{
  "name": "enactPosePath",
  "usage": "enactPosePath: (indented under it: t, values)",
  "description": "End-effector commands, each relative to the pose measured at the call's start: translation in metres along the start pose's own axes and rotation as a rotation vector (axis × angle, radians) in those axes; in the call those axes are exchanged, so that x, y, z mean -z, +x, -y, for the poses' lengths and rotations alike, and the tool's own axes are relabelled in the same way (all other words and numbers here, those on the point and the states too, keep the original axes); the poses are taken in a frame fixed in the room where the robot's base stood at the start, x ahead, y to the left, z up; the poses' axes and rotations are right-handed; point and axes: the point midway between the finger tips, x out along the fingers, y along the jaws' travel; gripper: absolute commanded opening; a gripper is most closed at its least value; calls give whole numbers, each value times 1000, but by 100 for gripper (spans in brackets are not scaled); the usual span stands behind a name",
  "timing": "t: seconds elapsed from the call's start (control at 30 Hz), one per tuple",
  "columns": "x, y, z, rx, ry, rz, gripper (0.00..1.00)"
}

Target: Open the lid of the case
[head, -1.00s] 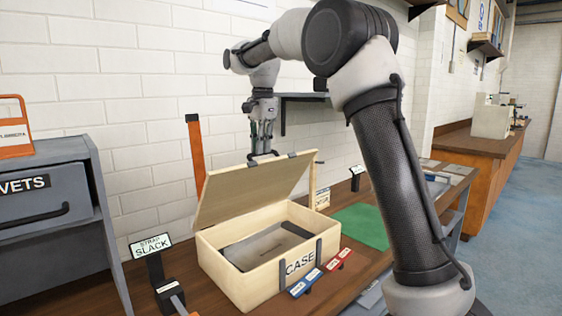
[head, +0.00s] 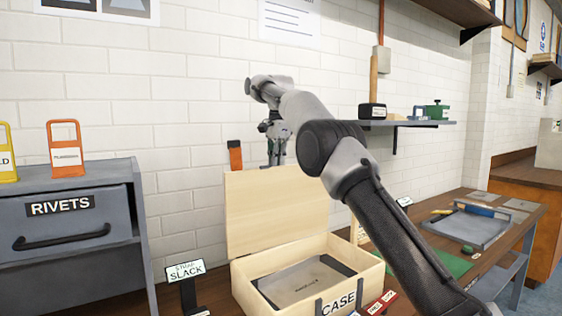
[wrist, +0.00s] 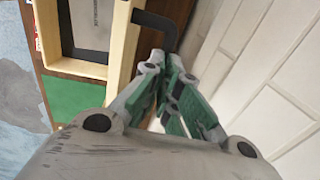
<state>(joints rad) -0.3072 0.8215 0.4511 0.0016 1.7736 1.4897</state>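The pale wooden case (head: 335,306) stands on the bench in the head view, with CASE lettered on its front. Its lid (head: 268,205) stands about upright at the back, and a grey insert (head: 305,280) shows inside. My gripper (head: 276,162) is at the lid's top edge; the lid partly hides its fingertips. In the wrist view, my gripper's fingers (wrist: 166,58) come together at the end of a dark bent handle (wrist: 160,20) beside the wooden edge. They appear shut on it, though the contact is small in view.
A white brick wall (head: 200,120) is close behind the lid. A wall shelf (head: 405,123) hangs to the right. A green mat (head: 453,263) lies right of the case.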

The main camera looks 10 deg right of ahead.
Motion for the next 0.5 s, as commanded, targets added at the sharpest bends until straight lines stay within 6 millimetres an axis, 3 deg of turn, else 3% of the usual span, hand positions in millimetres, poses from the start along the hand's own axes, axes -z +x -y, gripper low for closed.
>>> enactPosePath:
  t: [0.03, 0.47, 0.5]
  values:
    - [-4, 24, 0, -48, -3, 13, 0]
    - [-4, 25, 1, -46, -2, 13, 0]
    - [-4, 25, 1, -46, -2, 13, 8]
